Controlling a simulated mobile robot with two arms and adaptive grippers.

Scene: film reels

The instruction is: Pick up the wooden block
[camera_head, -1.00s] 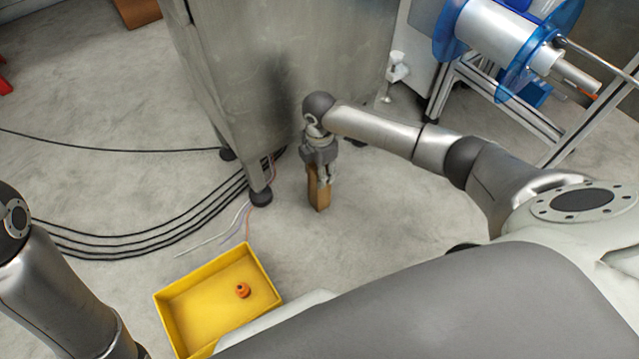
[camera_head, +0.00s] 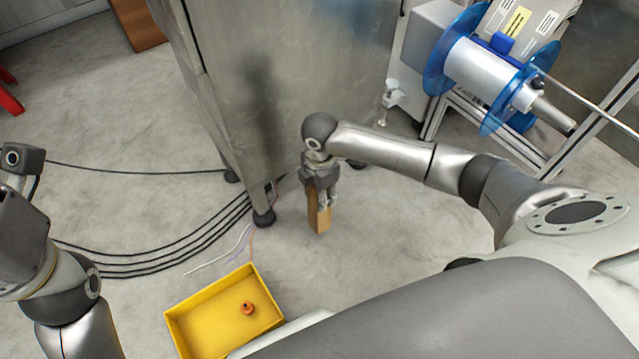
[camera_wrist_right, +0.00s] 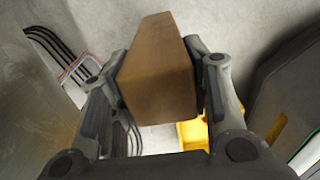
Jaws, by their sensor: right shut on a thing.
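The wooden block (camera_head: 319,215) is brown and held upright in my right gripper (camera_head: 321,198), in front of the metal cabinet. In the right wrist view the block (camera_wrist_right: 158,72) sits between both fingers of the right gripper (camera_wrist_right: 162,85), which touch its sides. The gripper is shut on it. The block's lower end hangs free, and it seems to be above the floor. My left arm shows at the left edge of the head view, but its gripper fingers are not in sight.
A yellow tray (camera_head: 180,318) with a small orange object (camera_head: 248,308) stands on the floor below left. The metal cabinet (camera_head: 290,80) stands close behind the right gripper. Black cables (camera_head: 160,255) run along the floor at left. A blue reel (camera_head: 455,60) is at upper right.

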